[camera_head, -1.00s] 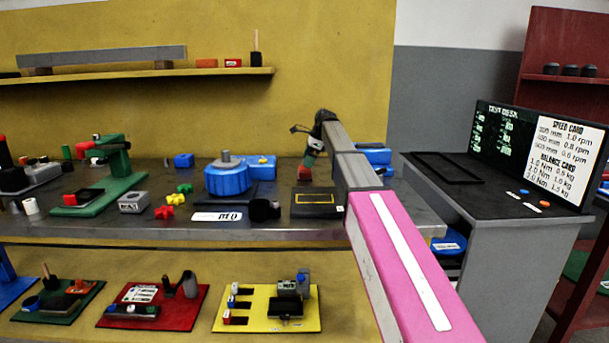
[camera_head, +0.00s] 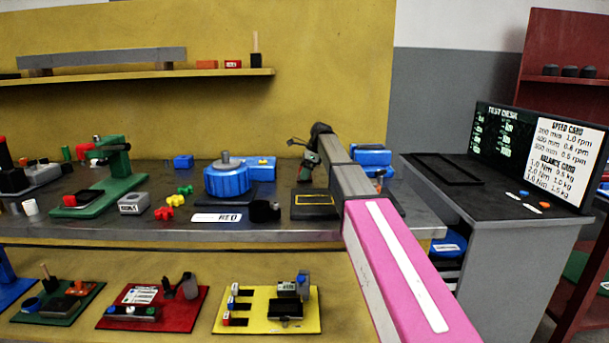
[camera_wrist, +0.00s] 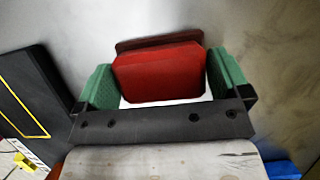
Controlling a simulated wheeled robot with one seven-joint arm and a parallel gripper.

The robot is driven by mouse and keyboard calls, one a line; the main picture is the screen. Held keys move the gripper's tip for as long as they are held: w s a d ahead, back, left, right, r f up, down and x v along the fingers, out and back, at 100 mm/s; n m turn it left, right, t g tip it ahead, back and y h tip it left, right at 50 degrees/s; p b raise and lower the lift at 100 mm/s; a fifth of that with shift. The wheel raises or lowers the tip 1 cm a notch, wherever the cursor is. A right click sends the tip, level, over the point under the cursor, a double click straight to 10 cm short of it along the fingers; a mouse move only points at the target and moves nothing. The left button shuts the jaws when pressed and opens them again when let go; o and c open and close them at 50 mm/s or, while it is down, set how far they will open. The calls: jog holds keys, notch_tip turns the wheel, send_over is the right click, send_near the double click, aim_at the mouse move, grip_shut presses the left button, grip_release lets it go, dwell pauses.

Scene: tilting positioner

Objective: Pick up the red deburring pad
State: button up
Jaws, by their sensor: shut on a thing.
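The red deburring pad (camera_wrist: 160,76) shows large in the wrist view, a red block with bevelled corners and a darker red strip along its far edge. My gripper (camera_wrist: 163,82) has its green fingers on the left and right sides of the pad and is shut on it. In the head view my gripper (camera_head: 306,170) points down at the back of the bench, behind the black yellow-lined tray. The pad is mostly hidden there by the fingers. I cannot tell whether it is clear of the bench top.
The black yellow-lined tray (camera_head: 314,212) lies in front of my gripper. A blue round positioner (camera_head: 228,182) stands to the left, and a blue block (camera_head: 372,158) to the right. A shelf (camera_head: 130,77) runs along the wall above. Bare bench top surrounds the pad.

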jog(key=shift+r, duration=0.6)
notch_tip(320, 180, up, 3)
jog(key=shift+f, duration=0.2)
jog(key=s+a+r, duration=0.7)
jog(key=s, duration=0.2)
jog(key=shift+a, duration=0.25)
jog(key=shift+r, duration=0.1)
